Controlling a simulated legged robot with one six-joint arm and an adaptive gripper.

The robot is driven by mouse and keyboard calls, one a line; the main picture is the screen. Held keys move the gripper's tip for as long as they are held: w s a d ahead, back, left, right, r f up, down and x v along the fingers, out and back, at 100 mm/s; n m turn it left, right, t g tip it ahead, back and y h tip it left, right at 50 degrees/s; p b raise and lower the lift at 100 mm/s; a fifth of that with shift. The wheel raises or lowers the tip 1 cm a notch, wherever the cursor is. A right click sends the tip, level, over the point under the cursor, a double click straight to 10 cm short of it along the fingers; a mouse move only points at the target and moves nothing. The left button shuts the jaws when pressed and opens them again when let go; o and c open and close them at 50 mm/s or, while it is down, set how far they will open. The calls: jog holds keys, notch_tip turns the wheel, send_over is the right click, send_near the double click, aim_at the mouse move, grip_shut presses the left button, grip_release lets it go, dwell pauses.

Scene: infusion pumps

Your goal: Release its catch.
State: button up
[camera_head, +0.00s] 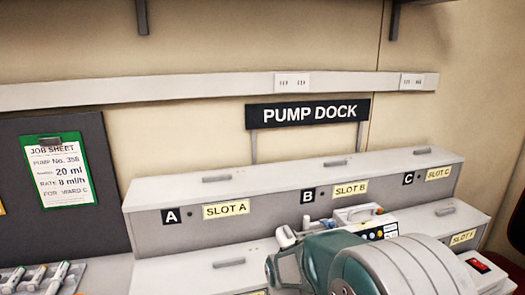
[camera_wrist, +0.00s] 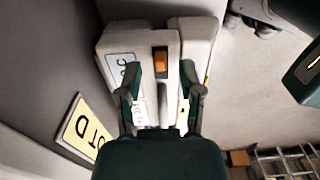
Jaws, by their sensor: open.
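In the wrist view a pale grey device body (camera_wrist: 115,45) carries a small orange tab in a dark recess, which looks like the catch (camera_wrist: 160,62). My gripper (camera_wrist: 160,72) is open, with one finger on each side of the line to the orange tab. Its fingers overlap the pale body in the picture; I cannot tell whether they touch it. A white and pale blue label on the body is partly covered by the left finger. In the head view a white pump with a handle (camera_head: 358,213) shows behind my arm, which hides much of it.
The pump dock (camera_head: 155,220) has two tiers; SLOT A, SLOT B and SLOT C mark the upper one. A yellow slot label (camera_wrist: 82,126), reading "OT D" upside down, is left of the gripper. A job sheet (camera_head: 57,170) hangs at left; syringes (camera_head: 45,278) lie below it.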

jog(key=shift+r, duration=3.45)
jog(key=shift+r, duration=0.1)
jog(key=s+d+r+m+t, duration=0.2)
jog(key=s+d+r+m, duration=0.3)
jog(key=s+m, duration=0.4)
jog(key=s+d+r+m+t, duration=0.3)
jog(key=s+d+r+m, duration=0.2)
jog(key=s+m, duration=0.5)
notch_tip(320, 180, up, 3)
jog(key=shift+s+d+f+m+t, duration=0.2)
jog(key=shift+s+d+m+t, duration=0.15)
jog(key=shift+m, duration=0.75)
